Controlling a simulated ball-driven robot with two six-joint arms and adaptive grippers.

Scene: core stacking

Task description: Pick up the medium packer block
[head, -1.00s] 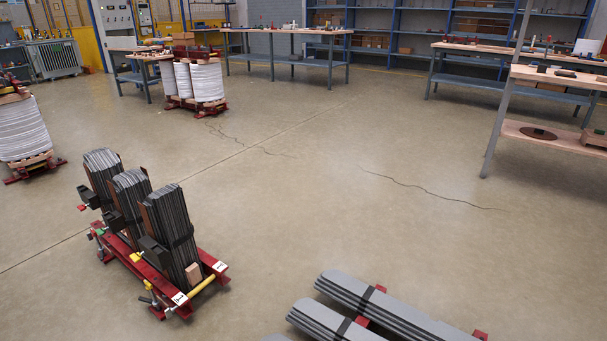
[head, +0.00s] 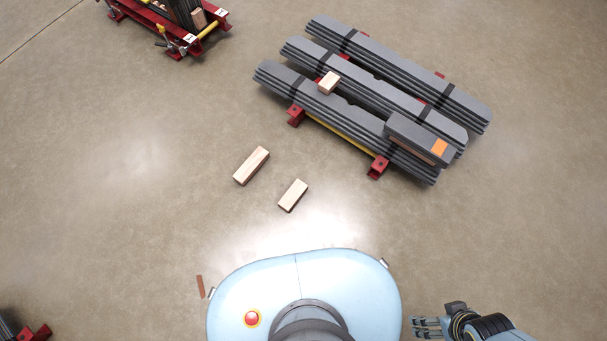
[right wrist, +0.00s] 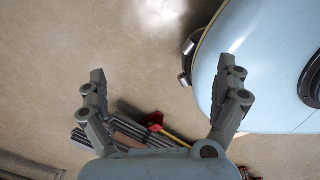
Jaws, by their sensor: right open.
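Three pale wooden packer blocks show in the head view. The longest block (head: 251,166) lies on the floor. A somewhat shorter block (head: 293,195), which looks like the medium packer block, lies on the floor to its right and closer to my base. My right gripper (head: 413,328) is low at the right, beside my base and well apart from the blocks. In the right wrist view, my right gripper (right wrist: 163,84) has its fingers spread with nothing between them. My left gripper is not in view.
Strapped grey plate stacks (head: 400,82) lie on red supports, with a separate grey bundle bearing an orange label (head: 439,148) on top. A red stand (head: 190,38) with upright plates is at top left. A thin reddish-brown strip (head: 200,287) lies by my base. Floor around the blocks is clear.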

